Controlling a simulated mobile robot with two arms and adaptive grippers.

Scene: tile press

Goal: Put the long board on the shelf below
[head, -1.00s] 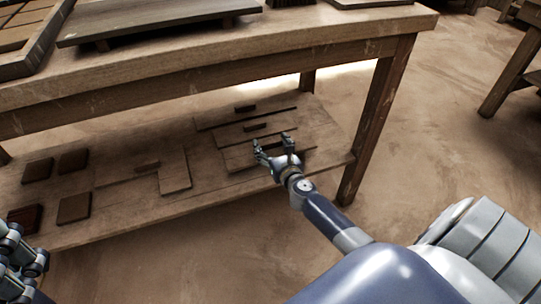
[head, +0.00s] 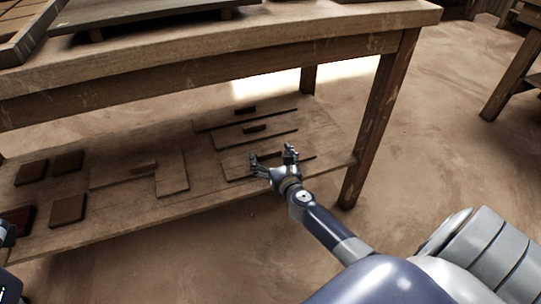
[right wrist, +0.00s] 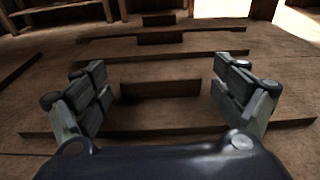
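Several long boards with small block handles lie flat on the lower shelf (head: 215,205). The nearest right-hand board (head: 236,164) is at my right gripper (head: 272,157), and it also shows in the right wrist view (right wrist: 160,118). My right gripper is open and empty. In the right wrist view its two fingers stand wide apart on either side of that board's block handle (right wrist: 160,82), with gaps on both sides. The gripper hides part of the board in the head view. Only a sliver of my left gripper shows at the lower left edge; its fingers are cut off.
Two more handled boards, a middle one (head: 262,135) and a rear one (head: 232,118), lie behind. Another handled board (head: 115,175) and several small dark tiles (head: 68,209) lie left. The tabletop (head: 300,30) overhangs the shelf; a table leg (head: 380,115) stands right.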

